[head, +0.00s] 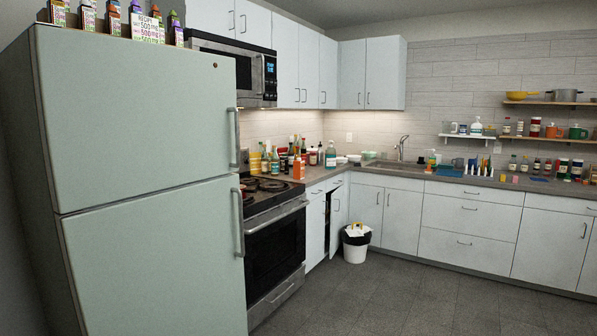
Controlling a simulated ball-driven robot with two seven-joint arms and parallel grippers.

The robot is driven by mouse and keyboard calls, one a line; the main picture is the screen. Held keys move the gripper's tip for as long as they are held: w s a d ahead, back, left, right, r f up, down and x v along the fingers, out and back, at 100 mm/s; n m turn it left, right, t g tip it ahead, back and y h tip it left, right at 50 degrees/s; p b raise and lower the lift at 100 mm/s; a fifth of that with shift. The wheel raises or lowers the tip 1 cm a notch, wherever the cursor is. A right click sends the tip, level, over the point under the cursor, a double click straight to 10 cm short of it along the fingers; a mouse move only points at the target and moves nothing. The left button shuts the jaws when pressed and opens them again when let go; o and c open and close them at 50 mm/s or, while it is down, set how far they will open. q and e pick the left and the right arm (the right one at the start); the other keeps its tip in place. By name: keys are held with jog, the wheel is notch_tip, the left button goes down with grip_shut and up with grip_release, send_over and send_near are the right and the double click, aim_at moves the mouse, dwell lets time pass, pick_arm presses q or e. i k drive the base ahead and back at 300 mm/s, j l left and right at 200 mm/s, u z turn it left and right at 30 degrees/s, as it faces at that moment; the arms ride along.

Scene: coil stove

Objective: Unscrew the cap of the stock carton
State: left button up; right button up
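I cannot tell for sure which thing is the stock carton. Several small cartons with coloured caps, one group at the left (114,22) and one at the right (178,34), stand on top of the fridge, partly cut off by the top edge of the view. A tall orange container (298,170) stands on the counter just right of the stove; it is too small to tell whether it has a screw cap. Neither of my grippers is in view.
The pale green fridge (150,150) fills the left side, doors shut. The stove (275,230) stands beside it. A cabinet door (338,210) under the counter is ajar. A white bin (356,243) stands on the floor. The grey floor (420,300) in front is clear.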

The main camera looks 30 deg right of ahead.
aim_at(298, 165)
jog(key=i+l+z, duration=1.4)
jog(key=i, duration=0.35)
jog(key=i+j+z, duration=0.1)
jog(key=i+z, duration=0.15)
jog(key=i, duration=0.35)
jog(key=i+l+u, duration=0.1)
jog(key=i, duration=1.55)
